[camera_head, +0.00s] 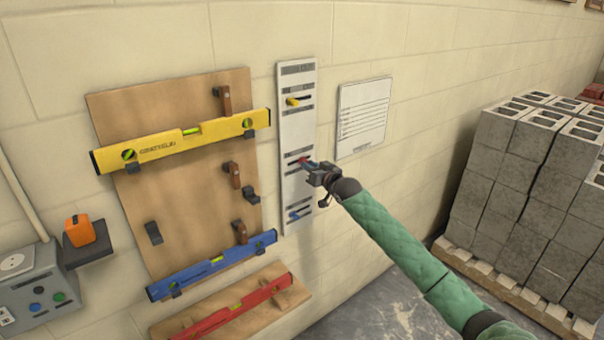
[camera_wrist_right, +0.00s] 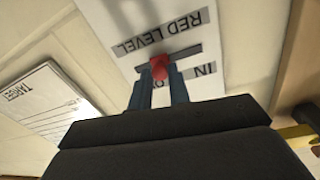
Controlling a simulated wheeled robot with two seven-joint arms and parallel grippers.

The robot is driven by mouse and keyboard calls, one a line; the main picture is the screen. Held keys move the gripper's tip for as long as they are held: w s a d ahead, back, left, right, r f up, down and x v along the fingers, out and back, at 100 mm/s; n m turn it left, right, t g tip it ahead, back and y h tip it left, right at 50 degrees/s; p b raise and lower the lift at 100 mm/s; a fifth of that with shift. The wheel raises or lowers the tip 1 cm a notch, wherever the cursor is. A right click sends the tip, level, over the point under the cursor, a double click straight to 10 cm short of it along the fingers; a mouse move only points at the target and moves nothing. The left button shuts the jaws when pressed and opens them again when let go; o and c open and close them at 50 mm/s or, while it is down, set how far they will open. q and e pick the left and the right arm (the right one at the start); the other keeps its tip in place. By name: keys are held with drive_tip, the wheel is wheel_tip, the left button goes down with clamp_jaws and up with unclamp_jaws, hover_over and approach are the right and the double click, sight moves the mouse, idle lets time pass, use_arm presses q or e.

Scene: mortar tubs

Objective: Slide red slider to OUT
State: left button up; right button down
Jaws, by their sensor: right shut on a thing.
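The red slider (camera_head: 303,160) sits in its slot on a tall white panel (camera_head: 297,130) on the wall. My right gripper (camera_head: 309,165) reaches it from the lower right and is shut on it. In the right wrist view the red slider (camera_wrist_right: 159,66) shows between the two blue fingertips (camera_wrist_right: 159,88). The label RED LEVEL is near it, upside down, and the word IN lies to its right in that view. The OUT label is mostly hidden behind the fingers. My left gripper is not in view.
A yellow slider (camera_head: 293,101) is above and a blue slider (camera_head: 295,216) below on the panel. A board (camera_head: 180,200) with yellow and blue levels is at left, a paper sheet (camera_head: 364,116) at right. Grey blocks (camera_head: 525,170) stand on a pallet further right.

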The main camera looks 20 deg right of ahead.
sight(308, 157)
drive_tip(key=shift+w+d+f+b, duration=0.1)
drive_tip(key=shift+w+d+b, duration=0.1)
drive_tip(key=shift+d, duration=0.4)
drive_tip(key=shift+w+d+b, duration=0.15)
drive_tip(key=shift+w+d, duration=0.05)
drive_tip(key=shift+d, duration=0.35)
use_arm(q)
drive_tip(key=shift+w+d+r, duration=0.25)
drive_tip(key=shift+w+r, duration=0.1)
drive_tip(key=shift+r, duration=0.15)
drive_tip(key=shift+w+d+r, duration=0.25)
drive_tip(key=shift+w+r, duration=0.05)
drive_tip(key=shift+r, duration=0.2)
use_arm(e)
drive_tip(key=shift+w+d, duration=0.1)
drive_tip(key=shift+d, duration=0.15)
drive_tip(key=c, duration=1.3)
unclamp_jaws()
drive_tip(key=shift+d, duration=0.2)
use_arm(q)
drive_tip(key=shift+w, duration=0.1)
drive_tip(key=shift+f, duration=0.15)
